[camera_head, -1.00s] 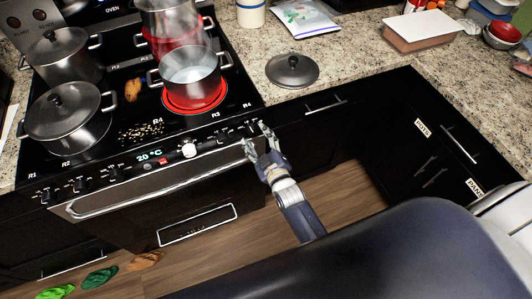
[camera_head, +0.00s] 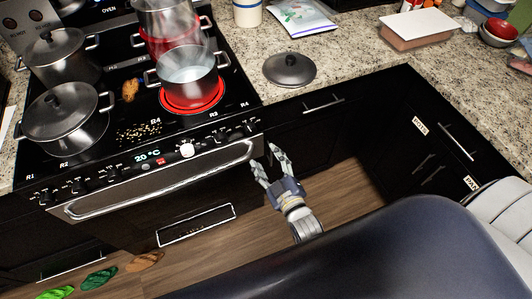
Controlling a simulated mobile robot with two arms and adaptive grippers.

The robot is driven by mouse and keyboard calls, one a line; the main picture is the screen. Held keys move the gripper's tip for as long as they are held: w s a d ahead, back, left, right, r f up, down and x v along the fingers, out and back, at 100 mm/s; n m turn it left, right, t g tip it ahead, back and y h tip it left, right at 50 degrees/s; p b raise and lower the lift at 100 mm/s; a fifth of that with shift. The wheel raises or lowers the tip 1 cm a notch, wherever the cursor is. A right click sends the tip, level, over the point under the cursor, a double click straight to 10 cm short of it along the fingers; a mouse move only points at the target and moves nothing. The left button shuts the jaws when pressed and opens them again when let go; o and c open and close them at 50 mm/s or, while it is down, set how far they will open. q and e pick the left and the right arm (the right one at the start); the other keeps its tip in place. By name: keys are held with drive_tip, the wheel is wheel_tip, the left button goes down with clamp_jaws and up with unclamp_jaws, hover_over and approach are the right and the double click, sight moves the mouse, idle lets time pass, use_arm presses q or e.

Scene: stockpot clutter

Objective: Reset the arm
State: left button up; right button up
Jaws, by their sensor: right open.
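My right gripper (camera_head: 268,166) is open and empty. It hangs in front of the oven door's right end, over the wooden floor, below the counter edge. My right arm runs from it down and right, partly hidden behind my large dark blue arm link. My left gripper is not in view.
The stove (camera_head: 60,178) holds lidded pots (camera_head: 64,125) at left and an open pot (camera_head: 188,77) of liquid on a glowing red burner. A loose lid (camera_head: 289,69) lies on the counter (camera_head: 345,50). Green and brown slippers (camera_head: 98,279) lie on the floor (camera_head: 225,255).

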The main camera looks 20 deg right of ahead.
drive_tip(key=shift+f, duration=0.1)
drive_tip(key=s+a+f+m+g+b, duration=0.1)
drive_tip(key=s+f+g, duration=0.45)
drive_tip(key=f, duration=0.75)
drive_tip(key=s+f+m+g, duration=0.1)
drive_tip(key=s+f+g, duration=0.1)
drive_tip(key=s+f, duration=0.85)
drive_tip(key=s+d+f+m+g, duration=0.1)
drive_tip(key=s+d+f+g, duration=0.2)
drive_tip(key=s+f, duration=0.6)
drive_tip(key=s+d+f+m+g+b, duration=0.1)
drive_tip(key=s+d+f+g, duration=0.3)
drive_tip(key=s+f, duration=0.5)
drive_tip(key=s+g, duration=0.1)
drive_tip(key=s, duration=0.4)
drive_tip(key=shift+m+h, duration=0.3)
drive_tip(key=shift+m, duration=0.1)
